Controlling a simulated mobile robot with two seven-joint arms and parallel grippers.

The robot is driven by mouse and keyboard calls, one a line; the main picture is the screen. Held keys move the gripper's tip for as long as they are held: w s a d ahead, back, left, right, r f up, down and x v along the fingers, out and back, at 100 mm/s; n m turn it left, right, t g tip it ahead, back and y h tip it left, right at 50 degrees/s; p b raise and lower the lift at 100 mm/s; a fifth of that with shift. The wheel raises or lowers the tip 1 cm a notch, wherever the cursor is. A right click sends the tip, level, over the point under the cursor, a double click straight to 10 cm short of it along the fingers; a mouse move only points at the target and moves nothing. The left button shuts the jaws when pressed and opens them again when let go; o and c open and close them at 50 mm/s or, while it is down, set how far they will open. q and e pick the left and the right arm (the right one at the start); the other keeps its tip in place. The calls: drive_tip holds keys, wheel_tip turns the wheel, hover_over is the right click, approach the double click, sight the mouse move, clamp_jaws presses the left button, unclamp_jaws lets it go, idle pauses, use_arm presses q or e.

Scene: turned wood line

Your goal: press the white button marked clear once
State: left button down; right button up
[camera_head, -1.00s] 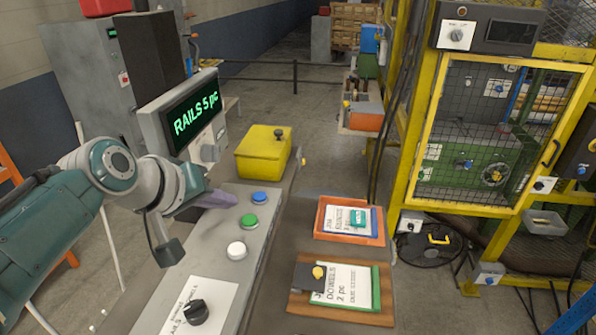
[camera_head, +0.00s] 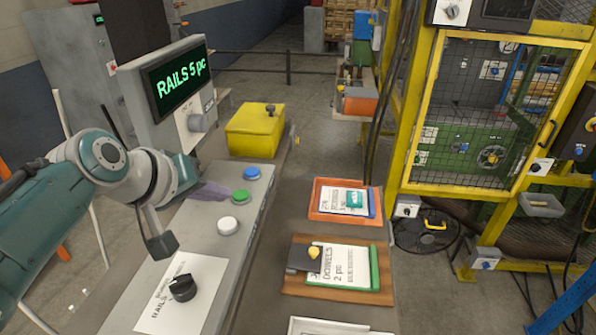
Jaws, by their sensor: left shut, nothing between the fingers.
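The white button (camera_head: 228,226) sits on the grey sloped console (camera_head: 216,260), the nearest of three buttons in a row. The green button (camera_head: 240,197) and the blue button (camera_head: 252,173) lie beyond it. No label on the white button can be read. My left gripper (camera_head: 222,192) is shut and empty, its tip just left of the green button and above the console, apart from the white button. A display (camera_head: 178,80) behind reads "RAILS 5 pc". My right gripper is not in view.
A black knob (camera_head: 183,287) stands on a white label at the console's near end. A yellow box (camera_head: 256,130) is behind the buttons. A yellow caged machine (camera_head: 412,120) stands further right.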

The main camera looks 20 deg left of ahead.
sight(224, 228)
use_arm(q)
drive_tip(key=shift+f+b, duration=1.15)
drive_tip(key=shift+f, duration=0.75)
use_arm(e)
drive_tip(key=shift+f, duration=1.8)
use_arm(q)
drive_tip(key=shift+f, duration=0.15)
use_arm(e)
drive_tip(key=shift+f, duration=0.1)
use_arm(q)
drive_tip(key=shift+f, duration=0.3)
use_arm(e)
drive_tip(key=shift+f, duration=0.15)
use_arm(q)
drive_tip(key=shift+f+b, duration=0.35)
drive_tip(key=shift+b, duration=0.2)
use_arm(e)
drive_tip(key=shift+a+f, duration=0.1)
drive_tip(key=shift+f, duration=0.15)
use_arm(q)
drive_tip(key=shift+r+p, duration=0.8)
drive_tip(key=shift+p, duration=0.15)
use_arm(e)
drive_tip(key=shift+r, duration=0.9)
